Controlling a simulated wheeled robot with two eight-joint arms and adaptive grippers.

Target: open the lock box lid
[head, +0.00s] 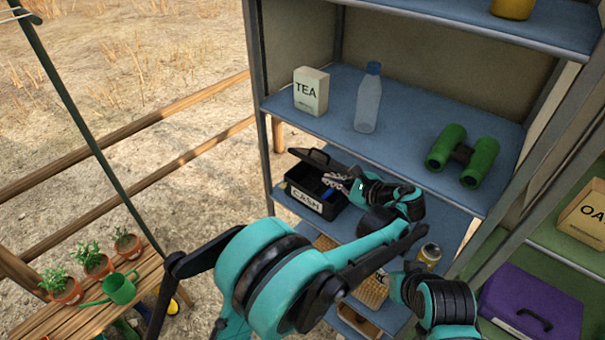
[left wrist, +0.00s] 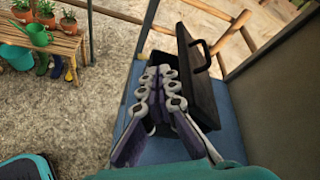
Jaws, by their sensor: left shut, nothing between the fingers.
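The lock box is a black box marked CASH (head: 304,199) on the lower blue shelf, at its left end. Its black lid (head: 318,158) with a handle is raised and tilted up at the back, and the dark inside shows with something blue in it. In the left wrist view the lid (left wrist: 202,85) stands up just behind the fingers. My left gripper (head: 338,183) is shut and empty at the box's right side, over the opening; its fingers also show in the left wrist view (left wrist: 160,78). I cannot tell whether they touch the lid.
The shelf above bears a TEA box (head: 311,91), a clear bottle (head: 368,98) and green binoculars (head: 463,155). A wicker basket (head: 371,292) and a jar (head: 429,255) are lower down. A purple case (head: 530,308) is at right. A bench with potted plants (head: 92,262) is at left.

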